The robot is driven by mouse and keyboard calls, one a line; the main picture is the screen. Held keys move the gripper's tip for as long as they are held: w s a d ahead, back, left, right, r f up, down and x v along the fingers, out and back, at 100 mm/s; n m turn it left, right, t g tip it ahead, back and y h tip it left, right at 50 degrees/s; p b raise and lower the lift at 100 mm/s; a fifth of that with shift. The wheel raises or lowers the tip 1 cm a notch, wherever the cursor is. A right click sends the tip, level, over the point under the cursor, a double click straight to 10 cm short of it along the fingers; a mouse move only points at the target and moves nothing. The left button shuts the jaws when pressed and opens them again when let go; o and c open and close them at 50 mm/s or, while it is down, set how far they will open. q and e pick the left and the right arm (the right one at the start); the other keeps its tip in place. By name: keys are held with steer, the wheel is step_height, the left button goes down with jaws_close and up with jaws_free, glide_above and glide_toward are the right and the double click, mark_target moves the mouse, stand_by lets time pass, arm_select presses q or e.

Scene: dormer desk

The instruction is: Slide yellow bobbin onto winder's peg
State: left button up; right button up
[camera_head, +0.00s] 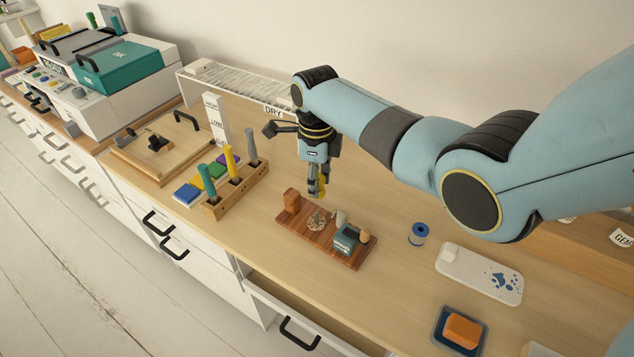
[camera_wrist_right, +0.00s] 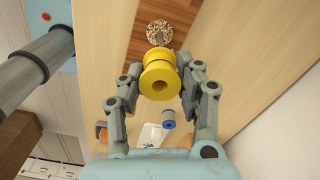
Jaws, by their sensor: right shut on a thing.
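The yellow bobbin (camera_head: 322,187) is held by my right gripper (camera_head: 314,186) above the back edge of the winder's wooden board. In the right wrist view the yellow bobbin (camera_wrist_right: 160,80) sits between both fingers, its hole facing the camera. The winder (camera_head: 290,228) is a reddish-brown board with a wooden block (camera_head: 291,199), a speckled round part (camera_head: 318,221), a short pale post (camera_head: 341,217) and a labelled teal box (camera_head: 347,239). I cannot tell for certain which part is the peg. The bobbin is apart from the board. My left gripper is not in view.
A blue bobbin (camera_head: 418,233) stands right of the winder, beside a white tray (camera_head: 480,273). A wooden rack (camera_head: 236,193) with coloured handles stands to the left. An orange block (camera_head: 463,330) lies in a dark dish. Bare desk surrounds the winder.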

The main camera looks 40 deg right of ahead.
steer(key=b, duration=0.2)
glide_above(317, 213)
step_height(317, 213, down, 4)
steer(key=shift+r, duration=0.1)
steer(key=shift+f+b, duration=0.6)
steer(key=shift+f, duration=0.05)
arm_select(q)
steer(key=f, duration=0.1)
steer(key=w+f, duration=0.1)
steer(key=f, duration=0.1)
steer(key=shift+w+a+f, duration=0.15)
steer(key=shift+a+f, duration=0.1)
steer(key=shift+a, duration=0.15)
arm_select(e)
steer(key=shift+w+f, duration=0.1)
steer(key=shift+f, duration=0.25)
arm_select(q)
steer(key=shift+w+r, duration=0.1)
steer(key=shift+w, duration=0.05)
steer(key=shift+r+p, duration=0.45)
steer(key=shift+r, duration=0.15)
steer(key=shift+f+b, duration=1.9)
arm_select(e)
steer(key=shift+f, duration=2.35)
